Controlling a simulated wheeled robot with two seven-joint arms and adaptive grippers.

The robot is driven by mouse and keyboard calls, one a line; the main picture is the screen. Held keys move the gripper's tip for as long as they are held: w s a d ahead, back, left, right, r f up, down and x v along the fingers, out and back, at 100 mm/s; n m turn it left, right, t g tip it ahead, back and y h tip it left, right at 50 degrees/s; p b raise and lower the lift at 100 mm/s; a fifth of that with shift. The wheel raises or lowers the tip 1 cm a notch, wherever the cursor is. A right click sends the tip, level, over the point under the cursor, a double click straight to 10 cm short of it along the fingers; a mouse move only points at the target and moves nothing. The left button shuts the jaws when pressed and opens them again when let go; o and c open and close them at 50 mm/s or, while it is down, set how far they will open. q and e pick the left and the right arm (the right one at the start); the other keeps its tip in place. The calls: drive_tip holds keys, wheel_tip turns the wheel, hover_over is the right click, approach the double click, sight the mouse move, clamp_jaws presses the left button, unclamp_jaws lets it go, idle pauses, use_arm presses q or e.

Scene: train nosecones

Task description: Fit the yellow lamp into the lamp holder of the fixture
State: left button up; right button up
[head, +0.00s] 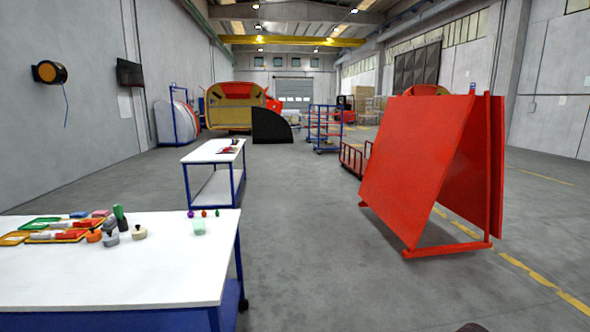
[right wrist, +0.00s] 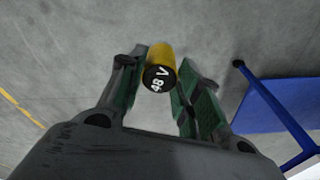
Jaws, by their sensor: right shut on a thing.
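The yellow lamp (right wrist: 162,54) is between the fingers of my right gripper (right wrist: 160,80) in the right wrist view. Its black end, marked "48 V", faces the camera. The gripper is shut on it, with green pads on both sides, and it is held above the grey floor. In the head view my right gripper is not clearly visible; only a dark bit shows at the bottom edge. My left gripper is not in view. I cannot make out the fixture or its lamp holder in either view.
A white table (head: 130,270) with trays, tools and small coloured pieces stands at the front left. A second white table (head: 213,152) stands behind it. Red panels (head: 420,170) lean on a rack at right. The floor between is clear. A blue frame (right wrist: 285,110) shows in the wrist view.

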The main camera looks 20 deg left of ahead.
drive_tip(key=shift+f, duration=0.1)
idle(0.5)
drive_tip(key=s+f, duration=0.4)
drive_tip(key=f, duration=1)
drive_tip(key=shift+f, duration=0.35)
